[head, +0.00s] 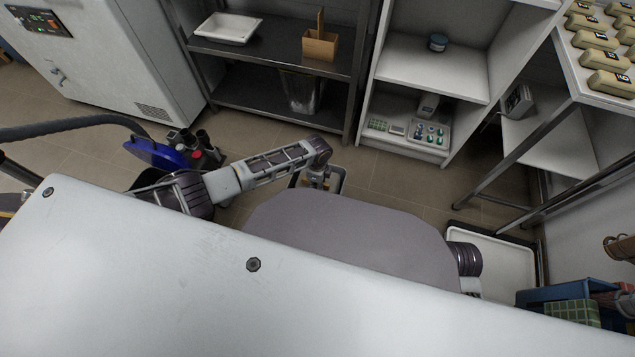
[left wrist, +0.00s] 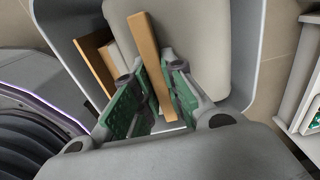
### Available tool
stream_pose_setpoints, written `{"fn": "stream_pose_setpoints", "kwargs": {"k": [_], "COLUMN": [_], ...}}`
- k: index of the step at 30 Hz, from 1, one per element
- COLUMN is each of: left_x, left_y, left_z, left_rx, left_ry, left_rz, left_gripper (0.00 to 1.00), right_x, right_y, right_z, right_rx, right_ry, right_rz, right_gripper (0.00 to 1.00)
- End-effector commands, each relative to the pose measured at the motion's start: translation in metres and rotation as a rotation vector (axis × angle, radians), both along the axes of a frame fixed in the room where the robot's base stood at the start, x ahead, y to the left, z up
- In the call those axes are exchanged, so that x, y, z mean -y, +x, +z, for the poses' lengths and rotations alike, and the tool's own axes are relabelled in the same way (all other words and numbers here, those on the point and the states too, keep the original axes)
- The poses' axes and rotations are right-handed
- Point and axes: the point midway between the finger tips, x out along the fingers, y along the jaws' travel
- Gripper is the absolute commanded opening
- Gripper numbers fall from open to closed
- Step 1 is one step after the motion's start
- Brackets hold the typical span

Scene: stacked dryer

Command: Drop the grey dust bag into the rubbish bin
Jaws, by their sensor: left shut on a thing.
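My left gripper (head: 318,184) is low over the floor in the head view, mostly covered by its own arm and my body. In the left wrist view my left gripper (left wrist: 155,100), with green pads, is shut on a tan strip. The strip appears to be the collar of the grey dust bag (left wrist: 185,40), whose smooth pale side shows beyond the fingers. The grey rim of the rubbish bin (left wrist: 252,45) surrounds the bag and fingers. Part of the bin's rim (head: 342,178) shows beside the gripper in the head view. My right gripper is not in view.
Tan pieces (left wrist: 98,62) lie inside the bin, left of the fingers. A blue vacuum cleaner (head: 160,153) is on the floor at left. A dark shelf (head: 270,50) and a white shelf unit (head: 430,70) stand behind. A white tray (head: 495,262) lies at right.

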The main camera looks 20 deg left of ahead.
Motion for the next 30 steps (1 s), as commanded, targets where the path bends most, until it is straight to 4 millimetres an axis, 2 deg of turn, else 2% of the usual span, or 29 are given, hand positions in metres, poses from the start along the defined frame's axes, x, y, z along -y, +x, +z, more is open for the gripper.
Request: {"fn": "stream_pose_setpoints", "kwargs": {"k": [13, 14, 19, 30], "left_x": [0.0002, 0.0001, 0.0, -0.0005], "left_y": [0.0007, 0.0007, 0.0005, -0.0004], "left_z": [-0.0014, -0.0014, -0.0016, -0.0022], "left_rx": [0.001, 0.001, 0.001, -0.001], "left_ry": [-0.001, -0.001, 0.0, 0.001], "left_rz": [0.0, 0.0, 0.0, 0.001], "left_gripper": [0.0, 0.13, 0.35, 0.37], "right_x": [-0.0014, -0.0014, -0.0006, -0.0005], "right_y": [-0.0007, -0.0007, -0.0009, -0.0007], "right_z": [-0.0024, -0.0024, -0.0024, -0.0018], "right_rx": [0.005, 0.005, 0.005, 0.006], "right_ry": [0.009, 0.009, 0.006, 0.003], "right_rz": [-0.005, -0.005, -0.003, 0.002], "right_gripper": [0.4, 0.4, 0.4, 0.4]}}
